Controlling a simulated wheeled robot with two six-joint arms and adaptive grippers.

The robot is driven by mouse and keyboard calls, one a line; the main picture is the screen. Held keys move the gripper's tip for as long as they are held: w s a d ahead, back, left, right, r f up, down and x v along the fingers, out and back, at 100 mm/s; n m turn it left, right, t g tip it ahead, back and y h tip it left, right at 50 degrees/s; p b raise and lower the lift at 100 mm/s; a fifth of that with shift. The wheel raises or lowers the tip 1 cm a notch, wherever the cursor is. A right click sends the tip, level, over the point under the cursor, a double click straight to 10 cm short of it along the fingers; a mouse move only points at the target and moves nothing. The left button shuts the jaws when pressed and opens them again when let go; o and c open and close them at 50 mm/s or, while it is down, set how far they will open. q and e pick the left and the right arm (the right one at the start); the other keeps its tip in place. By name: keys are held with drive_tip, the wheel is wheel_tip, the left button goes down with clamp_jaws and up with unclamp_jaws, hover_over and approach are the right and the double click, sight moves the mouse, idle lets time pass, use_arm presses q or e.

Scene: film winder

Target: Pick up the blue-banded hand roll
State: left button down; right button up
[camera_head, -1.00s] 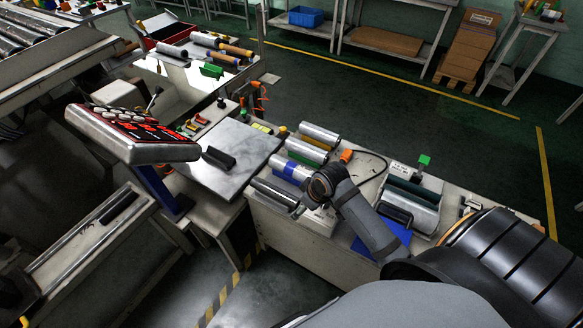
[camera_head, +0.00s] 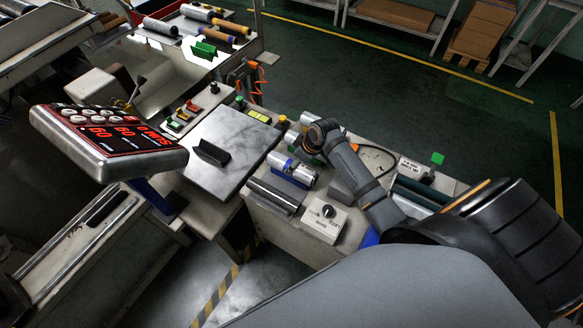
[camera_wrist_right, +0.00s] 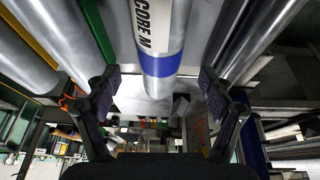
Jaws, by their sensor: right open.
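The blue-banded hand roll (camera_head: 292,169) is a silver cylinder lying on the bench top in the head view. The right wrist view shows its end, its blue band (camera_wrist_right: 161,65) and a white label lettered "CORE M". My right gripper (camera_wrist_right: 158,90) is open and empty, with one dark finger on each side of the roll's end and visible gaps. In the head view my right wrist is above and beyond the roll, and the fingertips are hidden. My left gripper is in neither view.
A dark roll (camera_head: 275,192) lies in front of the blue-banded one. A green-banded roll (camera_wrist_right: 82,25) lies beside it in the wrist view. A white box with a black knob (camera_head: 325,212) stands at the bench's front. A grey metal plate (camera_head: 226,140) lies to the left.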

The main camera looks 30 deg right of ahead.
drive_tip(key=shift+x, duration=0.8)
drive_tip(key=x, duration=0.2)
drive_tip(key=shift+f, duration=0.45)
drive_tip(key=shift+w+f, duration=0.15)
drive_tip(key=shift+f, duration=0.1)
drive_tip(key=shift+c, duration=0.7)
drive_tip(key=shift+a, duration=0.1)
drive_tip(key=c, duration=1.4)
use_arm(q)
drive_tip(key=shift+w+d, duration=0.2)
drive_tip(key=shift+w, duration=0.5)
use_arm(e)
drive_tip(key=shift+o, duration=0.2)
drive_tip(key=shift+r, duration=0.15)
